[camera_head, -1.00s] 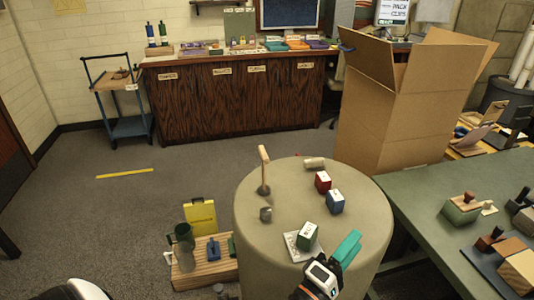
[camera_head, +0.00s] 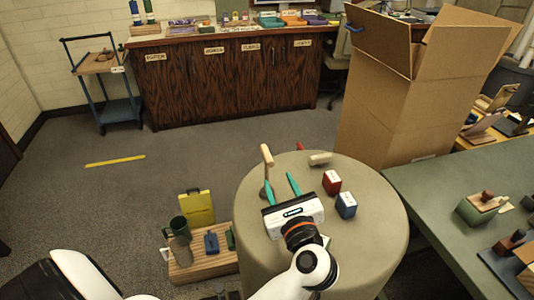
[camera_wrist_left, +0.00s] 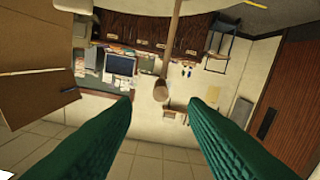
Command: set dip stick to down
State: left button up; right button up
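The dip stick, a pale wooden handle (camera_head: 267,156) on a thin stem, stands nearly upright with a slight tilt on the round beige table (camera_head: 375,250). Its lower part is largely hidden behind a green finger. My left gripper (camera_head: 280,181) is open and empty, on the near side of the stick, its two green fingers pointing toward it. In the left wrist view the stick (camera_wrist_left: 161,89) shows beyond and between the open fingertips (camera_wrist_left: 160,98), apart from them. My right gripper is not in view.
A tall open cardboard box (camera_head: 385,125) stands behind right. A green table (camera_head: 440,175) is at right. A low wooden crate (camera_head: 208,264) is at left.

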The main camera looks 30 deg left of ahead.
aim_at(268, 158)
pick_arm(q)
jog(key=p+x, duration=0.2)
jog(key=x, duration=0.8)
jog(key=shift+a, duration=0.15)
grip_shut()
